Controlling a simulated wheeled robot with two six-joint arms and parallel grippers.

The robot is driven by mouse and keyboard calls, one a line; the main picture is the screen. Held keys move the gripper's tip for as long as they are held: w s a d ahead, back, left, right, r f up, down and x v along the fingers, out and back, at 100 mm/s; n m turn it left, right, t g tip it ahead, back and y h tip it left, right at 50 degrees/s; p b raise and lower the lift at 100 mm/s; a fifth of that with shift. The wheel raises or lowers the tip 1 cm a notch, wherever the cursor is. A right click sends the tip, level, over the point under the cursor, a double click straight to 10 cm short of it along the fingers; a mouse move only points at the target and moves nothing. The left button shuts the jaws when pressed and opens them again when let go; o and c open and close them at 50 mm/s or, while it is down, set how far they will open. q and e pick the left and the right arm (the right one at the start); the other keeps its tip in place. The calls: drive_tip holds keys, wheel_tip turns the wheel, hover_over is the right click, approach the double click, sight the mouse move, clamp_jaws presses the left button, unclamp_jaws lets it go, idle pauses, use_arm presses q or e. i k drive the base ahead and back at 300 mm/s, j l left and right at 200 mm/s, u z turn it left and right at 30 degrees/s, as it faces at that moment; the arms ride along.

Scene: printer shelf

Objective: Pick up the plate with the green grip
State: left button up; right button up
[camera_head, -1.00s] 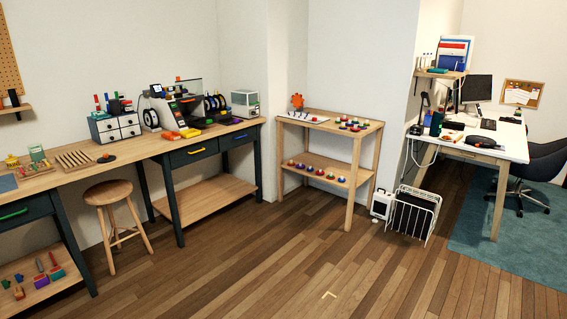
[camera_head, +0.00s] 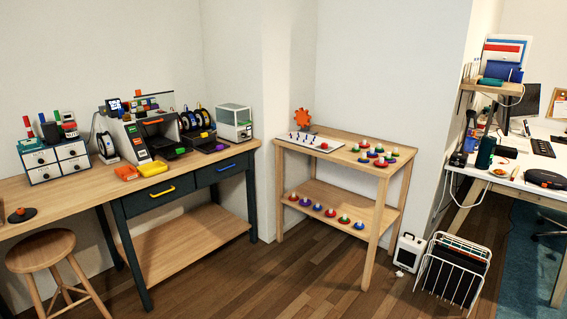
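I cannot clearly make out a plate with a green grip. Small round pieces in several colours with small knobs stand on the wooden shelf unit (camera_head: 330,155). A green one (camera_head: 344,218) is on its lower board, and green also shows among the pieces (camera_head: 391,151) on its top. Dark flat pieces (camera_head: 205,143) lie beside the printer (camera_head: 148,130), with yellow and purple parts. A dark round plate (camera_head: 20,215) with an orange knob lies at the workbench's left. Neither of my grippers is in view.
The workbench (camera_head: 75,185) runs along the left wall, with a stool (camera_head: 42,252) before it. A white wire rack (camera_head: 452,270) and a small white box (camera_head: 409,252) stand on the floor right of the shelf. A white desk (camera_head: 525,170) is at right. The middle floor is clear.

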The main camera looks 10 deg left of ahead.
sight(174, 148)
drive_tip(key=i, duration=2.05)
